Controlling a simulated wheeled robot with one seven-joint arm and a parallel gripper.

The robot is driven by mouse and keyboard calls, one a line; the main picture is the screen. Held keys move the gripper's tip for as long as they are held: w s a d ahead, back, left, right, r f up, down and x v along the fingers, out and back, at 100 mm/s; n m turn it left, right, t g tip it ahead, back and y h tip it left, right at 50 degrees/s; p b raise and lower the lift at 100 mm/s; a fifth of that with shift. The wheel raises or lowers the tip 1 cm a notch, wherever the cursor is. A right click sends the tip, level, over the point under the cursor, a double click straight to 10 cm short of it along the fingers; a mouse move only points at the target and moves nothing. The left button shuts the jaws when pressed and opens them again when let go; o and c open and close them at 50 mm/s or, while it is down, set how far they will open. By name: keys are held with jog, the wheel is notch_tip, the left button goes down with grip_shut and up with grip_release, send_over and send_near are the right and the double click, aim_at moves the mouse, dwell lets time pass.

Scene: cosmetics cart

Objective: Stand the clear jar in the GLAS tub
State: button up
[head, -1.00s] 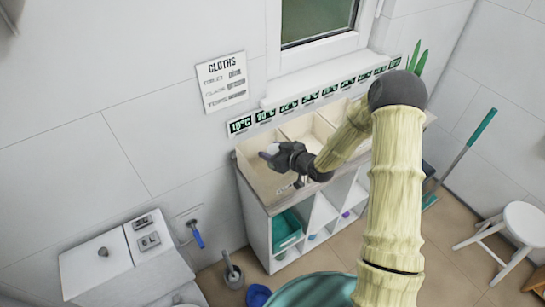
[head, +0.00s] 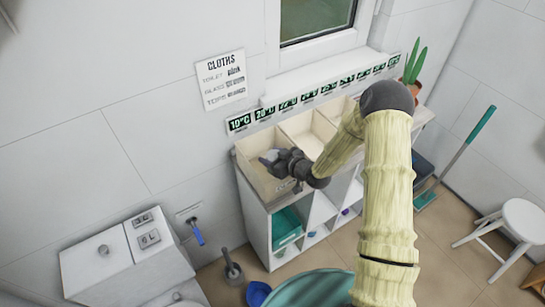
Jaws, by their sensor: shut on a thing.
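My gripper (head: 276,163) is at the left end of the low shelf unit, over its leftmost top compartment. It is shut on a small pale thing (head: 270,155), mostly hidden by the fingers; I cannot tell for sure that it is the clear jar. A teal tub (head: 287,229) sits in the lower left cubby of the unit. A larger round teal container (head: 305,287) shows at the bottom edge, partly behind my arm.
The shelf unit (head: 257,227) has divided top compartments under a row of green-black labels (head: 302,98). A potted plant (head: 412,75) stands at its far right end. A toilet brush (head: 233,268), a blue bowl (head: 258,294), a broom (head: 467,145) and a white stool (head: 515,222) stand around.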

jog(key=shift+s+f, duration=0.15)
jog(key=shift+f, duration=0.25)
jog(key=o, duration=1)
jog(key=shift+d+f, duration=0.1)
jog(key=shift+f, duration=0.05)
jog(key=shift+s, duration=0.1)
jog(key=shift+r+p, duration=0.6)
jog(key=shift+p, duration=0.05)
jog(key=shift+d+b, duration=0.25)
jog(key=shift+b, duration=0.15)
jog(key=b+v, duration=0.1)
jog(key=v, duration=0.2)
jog(key=b+v, duration=0.1)
jog(key=v, duration=0.3)
jog(key=b+v, duration=0.1)
jog(key=v, duration=0.3)
jog(key=shift+r+b, duration=0.3)
jog(key=shift+r, duration=0.15)
